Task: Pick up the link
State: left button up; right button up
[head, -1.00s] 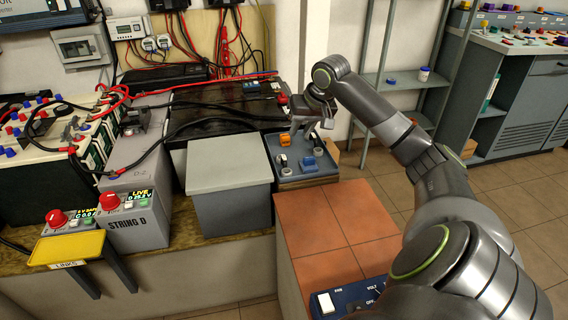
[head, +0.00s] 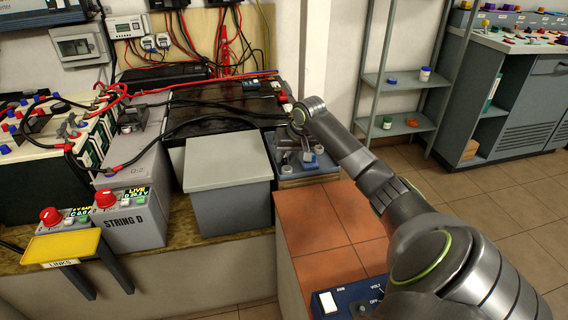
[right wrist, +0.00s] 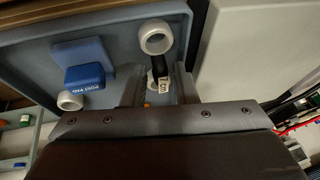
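The link (right wrist: 163,65), a short dark strap with a pale grey ring at its end and a small white label, lies in the blue-grey tray (right wrist: 25,55). The tray also shows in the head view (head: 312,180). My right gripper (right wrist: 158,92) is over the tray, its two fingers apart on either side of the link. A gap seems to show between the strap and the fingers. In the head view my right gripper (head: 297,152) hides much of the tray. My left gripper is not in view.
In the tray, a blue block (right wrist: 85,70) and another pale ring (right wrist: 70,101) lie left of the fingers. A grey lidded box (head: 228,190) stands close left of the tray. A yellow "LINKS" holder (head: 65,246) is at far left.

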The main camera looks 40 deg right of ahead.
jog(key=shift+w+f, duration=0.15)
jog(key=shift+f, duration=0.15)
grip_shut()
jog(key=shift+r, duration=0.15)
